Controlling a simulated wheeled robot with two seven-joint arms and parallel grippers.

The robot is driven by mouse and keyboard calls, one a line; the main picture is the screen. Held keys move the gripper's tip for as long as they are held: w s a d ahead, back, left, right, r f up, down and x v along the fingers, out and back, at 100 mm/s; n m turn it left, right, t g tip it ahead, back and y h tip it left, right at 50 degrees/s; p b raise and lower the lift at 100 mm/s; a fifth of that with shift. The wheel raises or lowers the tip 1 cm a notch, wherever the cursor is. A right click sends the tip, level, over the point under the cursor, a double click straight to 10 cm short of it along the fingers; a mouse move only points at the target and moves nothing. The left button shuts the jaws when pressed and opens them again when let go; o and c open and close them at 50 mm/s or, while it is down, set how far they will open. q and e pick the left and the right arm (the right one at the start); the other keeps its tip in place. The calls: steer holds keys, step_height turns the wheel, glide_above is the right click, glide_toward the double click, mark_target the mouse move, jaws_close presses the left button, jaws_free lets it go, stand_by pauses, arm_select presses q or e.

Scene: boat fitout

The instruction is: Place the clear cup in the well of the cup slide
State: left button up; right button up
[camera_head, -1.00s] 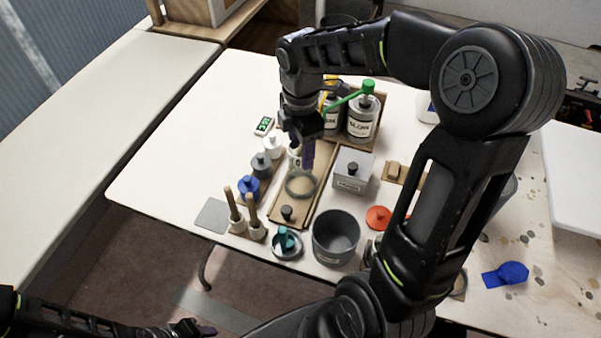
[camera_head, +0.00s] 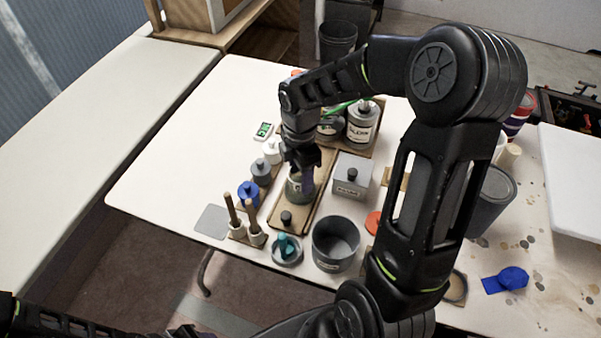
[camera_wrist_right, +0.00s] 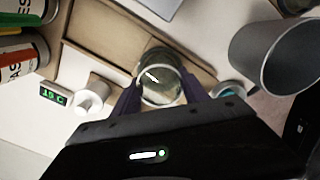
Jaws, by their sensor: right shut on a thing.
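The clear cup (camera_head: 295,191) is between the purple fingers of my right gripper (camera_head: 302,175), which is shut on it. The cup stands over the round well of the brown cup slide (camera_head: 304,213). The cup and arm hide the well, so I cannot tell whether the cup's base is seated in it. In the right wrist view the cup (camera_wrist_right: 161,72) shows from above between the two fingers, with the tan slide (camera_wrist_right: 100,32) around it. My left gripper (camera_head: 187,331) is at the bottom edge, mostly cut off; its jaws are unclear.
A lidded grey box (camera_head: 351,174) stands close right of the slide. A dark grey bucket (camera_head: 335,243) is in front of it. Several small knobbed pots, such as the blue one (camera_head: 248,192), line its left. Labelled bottles (camera_head: 362,122) stand behind. The table's left part is clear.

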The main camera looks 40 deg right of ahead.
steer(key=shift+f, duration=0.25)
steer(key=o, duration=1.3)
steer(key=shift+r, duration=0.1)
step_height(320, 180, up, 12)
steer(key=shift+r, duration=0.2)
